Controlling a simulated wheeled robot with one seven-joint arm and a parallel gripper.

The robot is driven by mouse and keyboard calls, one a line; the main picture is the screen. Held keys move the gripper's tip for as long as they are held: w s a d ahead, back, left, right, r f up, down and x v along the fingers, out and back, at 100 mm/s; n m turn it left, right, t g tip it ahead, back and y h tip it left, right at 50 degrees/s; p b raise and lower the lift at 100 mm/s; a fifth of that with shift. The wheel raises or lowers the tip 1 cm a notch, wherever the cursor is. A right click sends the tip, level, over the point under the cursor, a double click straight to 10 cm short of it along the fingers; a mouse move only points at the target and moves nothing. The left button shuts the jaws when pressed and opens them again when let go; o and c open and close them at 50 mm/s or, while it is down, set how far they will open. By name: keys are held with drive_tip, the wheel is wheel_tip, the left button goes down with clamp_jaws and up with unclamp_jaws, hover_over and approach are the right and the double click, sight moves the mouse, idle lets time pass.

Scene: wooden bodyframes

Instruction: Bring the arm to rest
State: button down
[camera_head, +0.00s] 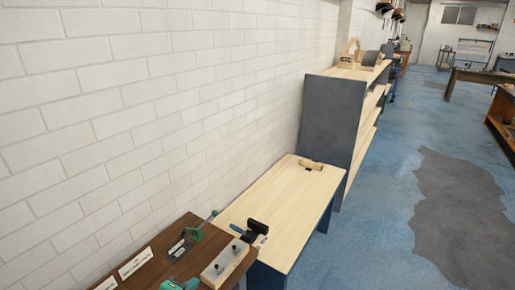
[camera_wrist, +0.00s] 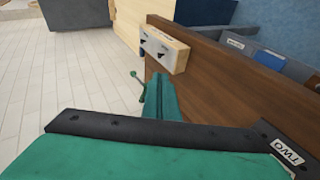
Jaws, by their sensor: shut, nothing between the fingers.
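My gripper is in neither view, and its fingers cannot be seen in the wrist view. The head view shows no part of my arm that I can make out. The wrist view is close above a large teal body (camera_wrist: 130,160) with a black strip (camera_wrist: 170,137) and a small label reading "TWO". A smaller teal piece with a thin handle (camera_wrist: 160,100) stands just beyond the strip. A pale block with dark fittings (camera_wrist: 165,48) is farther on, by the dark brown bench top (camera_wrist: 215,95).
In the head view, green clamps (camera_head: 196,233) and the pale block (camera_head: 226,264) are on the dark bench at the bottom. A light wooden bench (camera_head: 275,195) and grey-sided shelves (camera_head: 330,115) stand along the white brick wall (camera_head: 130,100). The blue floor (camera_head: 390,155) at right is open.

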drive_tip(key=s+d+f+m+t+y, duration=0.1)
drive_tip(key=s+d+f+y, duration=0.1)
drive_tip(key=s+d+f, duration=0.5)
drive_tip(key=s+d+f+m+y, duration=0.1)
drive_tip(key=s+d+f+m, duration=0.15)
drive_tip(key=s+f, duration=0.45)
drive_tip(key=s+d+r+m+t, duration=0.1)
drive_tip(key=s+d+r+m, duration=0.2)
drive_tip(key=s, duration=0.7)
drive_tip(key=s+d+r+m+t, duration=0.2)
drive_tip(key=s+d+m, duration=0.4)
drive_tip(key=s, duration=0.4)
drive_tip(key=shift+s+d+r+t, duration=0.15)
drive_tip(key=shift+s+r+t, duration=0.15)
drive_tip(key=shift+r, duration=0.35)
